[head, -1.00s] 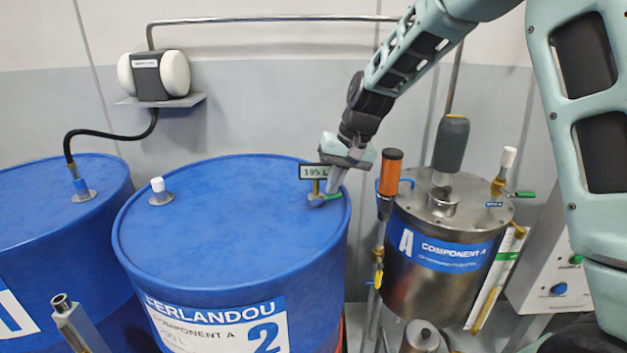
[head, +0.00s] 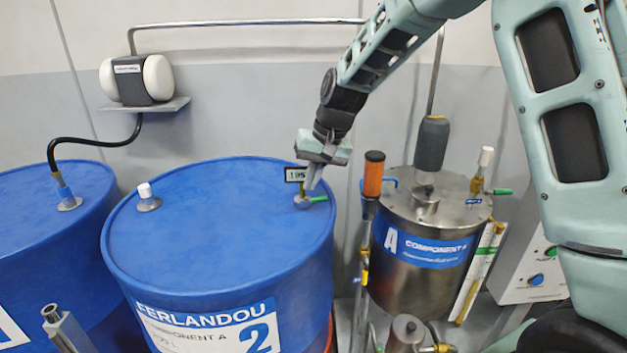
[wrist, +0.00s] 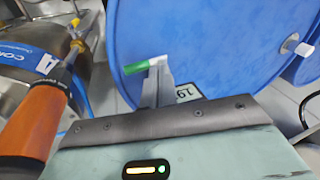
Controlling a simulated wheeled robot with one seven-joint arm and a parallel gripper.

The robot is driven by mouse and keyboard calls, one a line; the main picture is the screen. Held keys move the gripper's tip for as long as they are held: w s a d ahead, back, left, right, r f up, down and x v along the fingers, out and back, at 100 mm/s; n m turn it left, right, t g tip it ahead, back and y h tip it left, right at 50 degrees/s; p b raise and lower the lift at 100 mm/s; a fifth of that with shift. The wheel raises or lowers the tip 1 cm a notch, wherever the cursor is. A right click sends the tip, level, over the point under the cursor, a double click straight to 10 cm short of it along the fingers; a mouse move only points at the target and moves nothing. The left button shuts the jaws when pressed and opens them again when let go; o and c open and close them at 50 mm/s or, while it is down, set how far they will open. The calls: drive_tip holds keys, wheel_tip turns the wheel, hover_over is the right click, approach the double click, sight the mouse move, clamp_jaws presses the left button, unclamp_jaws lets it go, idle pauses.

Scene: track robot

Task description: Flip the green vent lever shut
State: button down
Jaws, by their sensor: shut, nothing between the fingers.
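The green vent lever (head: 319,199) sticks out to the right from a small brass fitting (head: 302,199) near the right rim of the blue drum (head: 215,215) marked 2. My gripper (head: 311,187) is shut and empty, pointing down right beside the fitting, above the lever. In the wrist view the lever (wrist: 136,68) lies just left of the fingertips (wrist: 162,70), at the drum's rim; I cannot tell whether they touch. The gripper partly hides the 195 L tag (head: 295,175). Another green lever (head: 503,191) is on the steel tank (head: 425,270).
An orange-handled tool (head: 373,175) stands upright between drum and tank, close to the gripper's right; its handle (wrist: 38,120) is also near in the wrist view. A white-capped bung (head: 146,197) is on the drum's left side. The drum's middle top is clear.

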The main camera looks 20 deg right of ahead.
drive_tip(key=s+d+r+b, duration=0.2)
drive_tip(key=s+d+r, duration=0.2)
drive_tip(key=d+r, duration=0.2)
drive_tip(key=shift+d+r+b, duration=0.25)
drive_tip(key=shift+d+b, duration=0.15)
drive_tip(key=shift+d, duration=0.25)
drive_tip(key=s+a+f+n+g, duration=0.1)
drive_tip(key=s+a+f+n, duration=0.15)
drive_tip(key=s+a, duration=0.55)
drive_tip(key=s+a+f+n+g, duration=0.1)
drive_tip(key=s+a+n, duration=0.2)
drive_tip(key=s+a, duration=0.55)
drive_tip(key=s+a+f+n+h, duration=0.1)
drive_tip(key=s+f+n, duration=0.1)
drive_tip(key=s, duration=0.5)
drive_tip(key=s+a+f+n+h, duration=0.1)
drive_tip(key=s+f+n, duration=0.1)
drive_tip(key=s, duration=0.5)
drive_tip(key=shift+s+a+f+n, duration=0.15)
drive_tip(key=shift+a+n, duration=0.15)
drive_tip(key=shift+n, duration=0.15)
